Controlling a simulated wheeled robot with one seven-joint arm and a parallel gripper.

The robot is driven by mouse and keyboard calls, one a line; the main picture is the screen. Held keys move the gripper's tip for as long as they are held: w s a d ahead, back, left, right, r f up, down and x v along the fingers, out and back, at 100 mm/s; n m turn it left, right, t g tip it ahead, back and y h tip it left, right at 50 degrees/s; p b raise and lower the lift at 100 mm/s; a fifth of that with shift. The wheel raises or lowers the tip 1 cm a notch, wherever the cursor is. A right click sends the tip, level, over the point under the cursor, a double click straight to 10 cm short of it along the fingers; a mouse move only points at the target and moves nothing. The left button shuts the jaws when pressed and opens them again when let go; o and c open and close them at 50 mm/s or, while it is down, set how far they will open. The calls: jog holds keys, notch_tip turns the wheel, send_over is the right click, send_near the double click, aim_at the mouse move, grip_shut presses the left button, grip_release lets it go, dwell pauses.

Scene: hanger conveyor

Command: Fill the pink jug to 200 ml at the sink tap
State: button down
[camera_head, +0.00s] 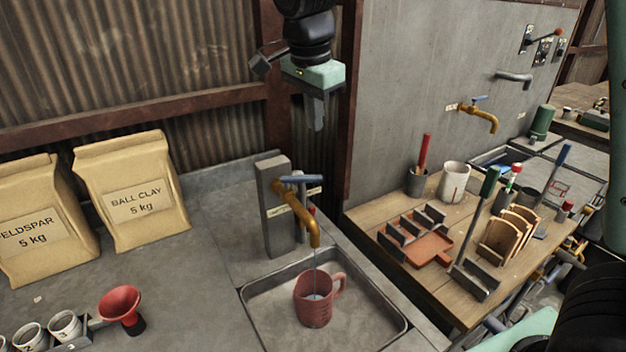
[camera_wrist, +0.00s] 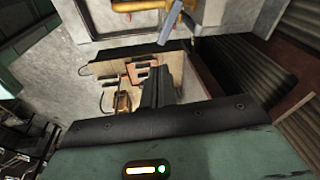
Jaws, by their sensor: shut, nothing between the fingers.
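The pink jug (camera_head: 314,301) stands upright in the sink basin (camera_head: 374,336), right under the tap spout, its handle to the right. A thin stream of water runs from the brass tap (camera_head: 306,222) into it. Some water shows inside, but I cannot read the level. The blue tap lever (camera_head: 299,179) sits on top of the tap. My gripper (camera_head: 316,124) is shut and empty, above and behind the tap, apart from it. In the wrist view the fingers (camera_wrist: 155,92) are together, and a brass pipe with a blue lever (camera_wrist: 171,22) shows beyond them.
Two paper sacks, feldspar (camera_head: 38,215) and ball clay (camera_head: 130,190), stand on the counter at left. A red funnel (camera_head: 121,307) and numbered cups (camera_head: 65,326) are at front left. A wooden bench (camera_head: 430,282) with tools and racks stands right. A corrugated wall rises close behind.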

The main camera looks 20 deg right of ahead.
aim_at(313, 178)
jog(key=s+a+f+n+t+p, duration=0.2)
jog(key=s+f+n, duration=0.2)
jog(key=s+n, duration=0.45)
jog(key=w+f+p, duration=0.1)
jog(key=w+f, duration=0.1)
jog(key=f, duration=0.1)
jog(key=w+d+f+n+p, duration=0.1)
jog(key=w+f+p, duration=0.1)
jog(key=w+f, duration=0.1)
jog(key=w+f+n+p, duration=0.1)
jog(key=w+f, duration=0.1)
jog(key=f, duration=0.1)
jog(key=shift+w+d+f+p, duration=0.1)
jog(key=shift+w+d+p, duration=0.05)
jog(key=shift+d+p, duration=0.15)
jog(key=shift+w+d+f+p, duration=0.1)
jog(key=shift+w+f+p, duration=0.1)
jog(key=shift+w+p, duration=0.35)
